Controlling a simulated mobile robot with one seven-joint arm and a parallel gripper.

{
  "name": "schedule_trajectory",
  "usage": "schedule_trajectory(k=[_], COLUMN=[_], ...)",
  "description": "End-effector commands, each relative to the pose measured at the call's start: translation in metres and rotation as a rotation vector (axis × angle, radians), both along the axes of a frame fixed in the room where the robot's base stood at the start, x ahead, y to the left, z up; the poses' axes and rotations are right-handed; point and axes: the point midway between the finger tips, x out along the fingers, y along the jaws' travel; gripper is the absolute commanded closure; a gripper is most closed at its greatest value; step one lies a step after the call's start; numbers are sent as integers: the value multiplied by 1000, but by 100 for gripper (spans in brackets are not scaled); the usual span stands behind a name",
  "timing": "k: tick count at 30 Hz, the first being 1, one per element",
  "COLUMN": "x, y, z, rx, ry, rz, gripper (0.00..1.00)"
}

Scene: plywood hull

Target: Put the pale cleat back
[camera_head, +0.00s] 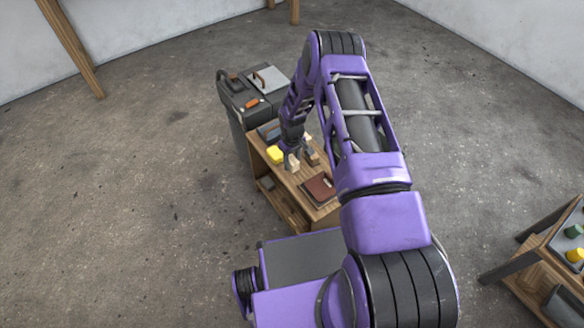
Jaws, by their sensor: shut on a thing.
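My gripper (301,158) is small in view, low over the top of a wooden cabinet (284,181), with my purple arm reaching down to it. It is shut on a small pale piece (292,162), which looks like the pale cleat. The fingers partly hide the piece, and I cannot tell whether it touches the cabinet top. A dark red-brown flat thing (319,189) lies on the cabinet nearer to me.
A dark cabinet (238,124) stands behind, with a grey box (269,82) and an orange item (251,102) on top. A table (519,257) at right holds green (573,231) and yellow (575,255) pieces. The concrete floor at left is clear.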

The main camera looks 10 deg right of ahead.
Motion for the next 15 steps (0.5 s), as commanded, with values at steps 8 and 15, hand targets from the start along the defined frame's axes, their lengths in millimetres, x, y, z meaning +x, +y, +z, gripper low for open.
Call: schedule_trajectory(k=[8,15], x=[0,0], y=[0,0], z=[-30,-31], rx=[0,1], ry=[-1,0], rz=[0,0], gripper=[100,100])
